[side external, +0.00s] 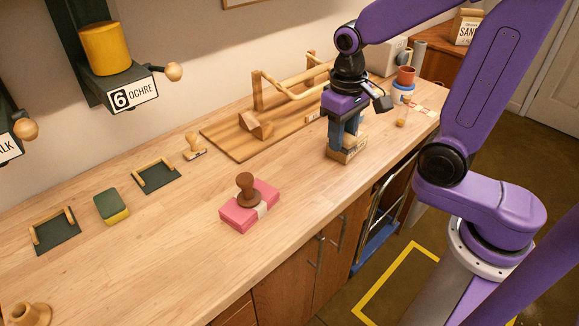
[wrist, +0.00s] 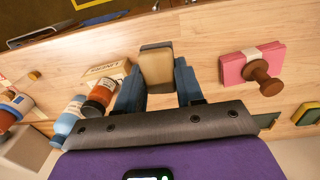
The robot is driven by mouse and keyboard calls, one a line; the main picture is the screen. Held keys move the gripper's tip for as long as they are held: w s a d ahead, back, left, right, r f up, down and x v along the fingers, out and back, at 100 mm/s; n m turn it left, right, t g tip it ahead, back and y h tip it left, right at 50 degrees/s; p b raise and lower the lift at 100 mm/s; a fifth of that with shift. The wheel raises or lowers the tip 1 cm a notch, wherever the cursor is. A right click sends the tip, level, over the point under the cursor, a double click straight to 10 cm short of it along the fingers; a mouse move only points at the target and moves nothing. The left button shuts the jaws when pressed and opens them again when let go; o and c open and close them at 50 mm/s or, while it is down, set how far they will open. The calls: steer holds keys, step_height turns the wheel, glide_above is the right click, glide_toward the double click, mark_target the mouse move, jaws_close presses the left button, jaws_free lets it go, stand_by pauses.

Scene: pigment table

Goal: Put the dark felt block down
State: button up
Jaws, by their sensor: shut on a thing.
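My gripper (wrist: 158,88) is shut on a block (wrist: 157,68) with a tan body and a dark grey strip along one edge, which I take as the dark felt block. The blue fingers hold it from both sides. In the side view my gripper (side external: 343,142) points down above the worktop, right of centre.
A pink block with a brown knob (side external: 249,211) stands to the left. A green and yellow block (side external: 112,207) lies farther left. A wooden rack (side external: 245,144) stands behind. The front middle of the worktop (side external: 290,185) is clear.

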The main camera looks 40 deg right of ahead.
steer(key=shift+w+a+h, duration=0.1)
steer(key=shift+h, duration=0.2)
steer(key=shift+w+f, duration=0.15)
steer(key=shift+w, duration=0.2)
steer(key=w+a+f, duration=0.1)
steer(key=w+f, duration=0.2)
steer(key=w, duration=0.5)
glide_above(289, 166)
steer(key=s, duration=0.1)
step_height(289, 166, down, 5)
steer(key=shift+f, duration=0.15)
steer(key=shift+w+a+f, duration=0.1)
steer(key=shift+w+f, duration=0.4)
steer(key=shift+f, duration=1.65)
jaws_close()
steer(key=o, duration=1.1)
jaws_free()
